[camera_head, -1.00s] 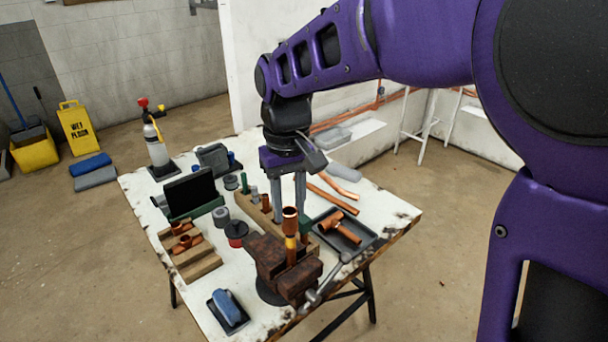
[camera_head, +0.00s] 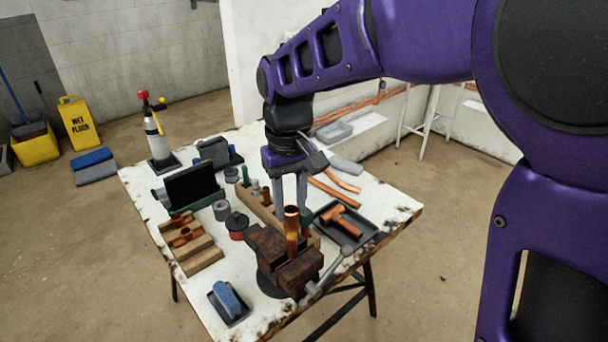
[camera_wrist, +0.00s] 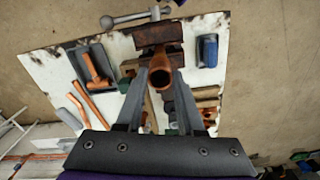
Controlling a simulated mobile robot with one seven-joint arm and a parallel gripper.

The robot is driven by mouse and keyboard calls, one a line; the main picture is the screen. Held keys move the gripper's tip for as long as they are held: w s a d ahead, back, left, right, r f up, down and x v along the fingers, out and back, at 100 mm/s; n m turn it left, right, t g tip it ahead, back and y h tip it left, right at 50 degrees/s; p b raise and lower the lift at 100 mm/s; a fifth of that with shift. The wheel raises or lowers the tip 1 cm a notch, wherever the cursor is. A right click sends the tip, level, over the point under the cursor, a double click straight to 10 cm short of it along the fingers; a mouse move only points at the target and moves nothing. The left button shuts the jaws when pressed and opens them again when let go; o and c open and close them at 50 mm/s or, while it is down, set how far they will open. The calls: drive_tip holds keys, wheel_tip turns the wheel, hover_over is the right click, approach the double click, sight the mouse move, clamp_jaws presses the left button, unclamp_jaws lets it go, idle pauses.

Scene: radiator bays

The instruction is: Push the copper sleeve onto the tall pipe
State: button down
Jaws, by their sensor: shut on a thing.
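The copper sleeve (camera_head: 291,217) is upright, with its flared open end up, in line with the top of the tall pipe (camera_head: 292,247). My gripper (camera_head: 291,208) is shut on the sleeve, one finger on each side. In the wrist view the sleeve's round mouth (camera_wrist: 160,76) shows between my fingertips (camera_wrist: 161,72). The tall copper pipe stands in the jaws of the rusty vise (camera_head: 270,248). The sleeve hides the pipe's top, so I cannot tell how far it reaches over it.
A dark tray (camera_head: 362,238) with a copper tee (camera_head: 341,222) lies right of the vise. A wooden block rack (camera_head: 252,206) stands close behind. Wooden strips with copper fittings (camera_head: 184,238) lie left. A blue object (camera_head: 227,297) sits at the table's front.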

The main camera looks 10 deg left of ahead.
drive_tip(key=shift+f, duration=0.1)
idle(0.3)
drive_tip(key=shift+f+b, duration=0.5)
drive_tip(key=shift+f, duration=0.3)
drive_tip(key=shift+c, duration=2.2)
unclamp_jaws()
drive_tip(key=shift+r, duration=0.15)
wheel_tip(320, 180, up, 5)
drive_tip(key=p, duration=0.4)
drive_tip(key=shift+f, duration=0.2)
drive_tip(key=shift+r, duration=1.1)
